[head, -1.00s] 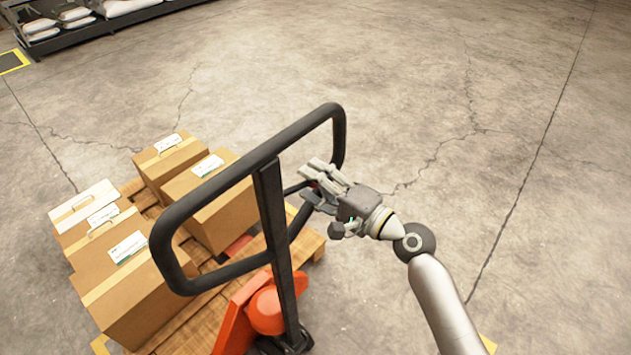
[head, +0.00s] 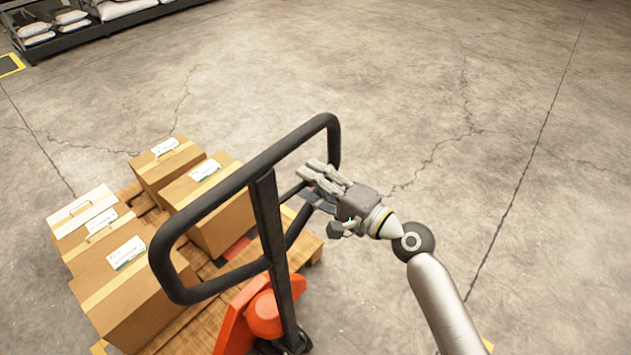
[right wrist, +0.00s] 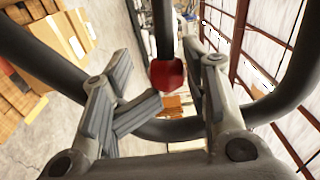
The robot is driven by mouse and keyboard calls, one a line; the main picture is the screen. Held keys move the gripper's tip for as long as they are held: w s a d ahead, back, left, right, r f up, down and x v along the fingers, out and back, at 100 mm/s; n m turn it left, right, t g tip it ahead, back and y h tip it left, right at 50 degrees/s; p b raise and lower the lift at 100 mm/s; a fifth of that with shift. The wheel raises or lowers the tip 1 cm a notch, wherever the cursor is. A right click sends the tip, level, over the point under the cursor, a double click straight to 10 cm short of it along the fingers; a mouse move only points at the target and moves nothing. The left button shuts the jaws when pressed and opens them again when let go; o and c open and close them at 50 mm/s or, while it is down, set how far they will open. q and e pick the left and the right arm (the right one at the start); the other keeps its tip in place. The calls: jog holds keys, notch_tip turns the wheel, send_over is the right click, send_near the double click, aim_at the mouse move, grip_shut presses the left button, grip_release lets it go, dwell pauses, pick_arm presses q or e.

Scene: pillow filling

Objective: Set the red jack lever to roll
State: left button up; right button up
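The red jack lever (right wrist: 167,76) shows in the right wrist view as a red knob at the end of a dark rod. It is hidden in the head view. My right gripper (head: 308,182) is at the right side of the black loop handle (head: 230,187) of the orange pallet jack (head: 262,314). In the right wrist view my right gripper (right wrist: 165,100) has its fingers spread, with the red knob between them in the picture. I cannot tell whether a finger touches it. My left gripper is in neither view.
A wooden pallet (head: 308,247) with several cardboard boxes (head: 120,280) stands behind the jack on the left. A shelf (head: 75,42) with white sacks is at the far left. The concrete floor (head: 480,90) at the back and right is clear.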

jog(key=shift+o, duration=0.4)
jog(key=shift+s+a, duration=0.35)
jog(key=shift+a, duration=0.1)
jog(key=shift+s+f+b, duration=0.1)
jog(key=shift+f+b, duration=0.5)
jog(key=shift+b, duration=0.05)
jog(key=b+v, duration=0.2)
jog(key=v, duration=1.1)
jog(key=shift+d, duration=0.1)
